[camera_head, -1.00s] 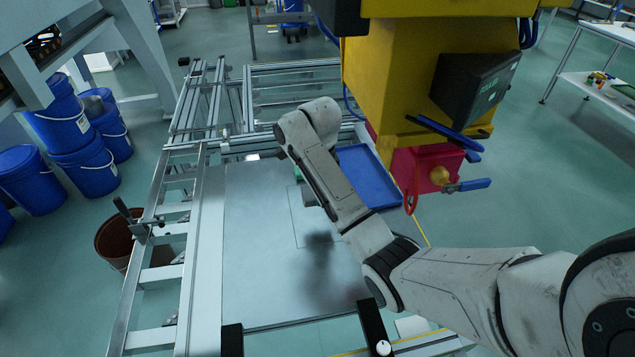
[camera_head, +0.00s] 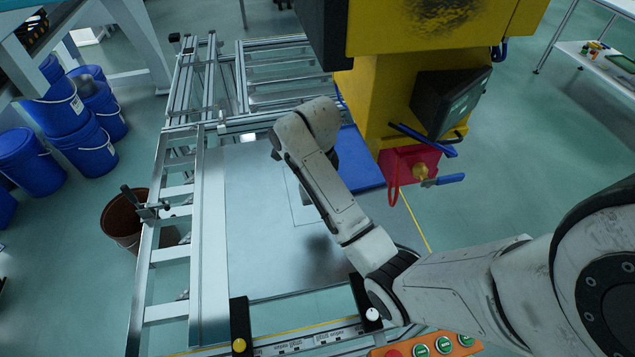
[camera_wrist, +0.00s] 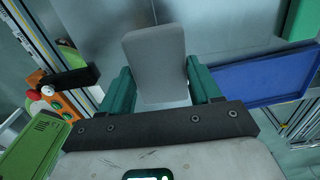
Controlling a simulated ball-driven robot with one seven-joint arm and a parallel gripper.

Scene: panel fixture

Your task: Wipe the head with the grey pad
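The grey pad (camera_wrist: 155,62) stands up between the two green fingers of my gripper (camera_wrist: 162,88) in the wrist view. Both fingers appear to touch its sides, so the gripper looks shut on it. In the head view my forearm and wrist hide the pad and most of the gripper, above the right part of a flat grey panel (camera_head: 255,215). A yellow machine head (camera_head: 388,85) hangs to the right of my wrist, with a red block (camera_head: 408,168) at its lower end. I cannot tell if this is the task's head. The pad appears apart from it.
A blue tray (camera_head: 358,160) lies right of the panel, partly behind my arm; it also shows in the wrist view (camera_wrist: 265,78). An orange button box (camera_head: 425,345) sits at the near edge. Aluminium rails (camera_head: 170,255) frame the panel. Blue buckets (camera_head: 85,145) stand at left.

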